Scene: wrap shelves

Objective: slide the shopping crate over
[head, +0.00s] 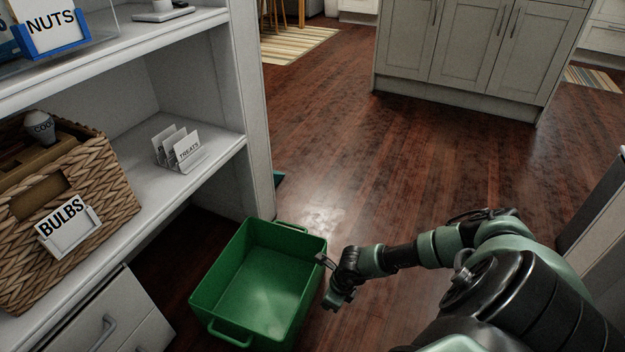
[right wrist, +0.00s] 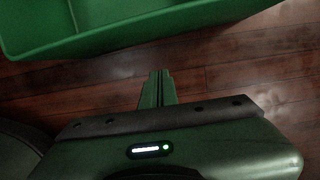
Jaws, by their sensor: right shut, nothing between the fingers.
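The green shopping crate (head: 258,285) stands upright on the wooden floor in front of the white shelf unit. It is empty and has a handle at each short end. My right gripper (head: 326,262) is shut with nothing in it and is close to the crate's right wall. In the right wrist view the shut fingers (right wrist: 158,88) point toward the crate's wall (right wrist: 130,38), with a strip of floor showing between. I cannot tell from the head view whether the fingertips touch the crate. My left gripper is not in view.
The shelf unit (head: 215,165) stands at the left, holding a wicker BULBS basket (head: 75,205), a card holder (head: 180,150) and a NUTS bin (head: 50,25). Drawers (head: 110,320) are below. Cabinets (head: 480,50) stand at the back. The wooden floor between is clear.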

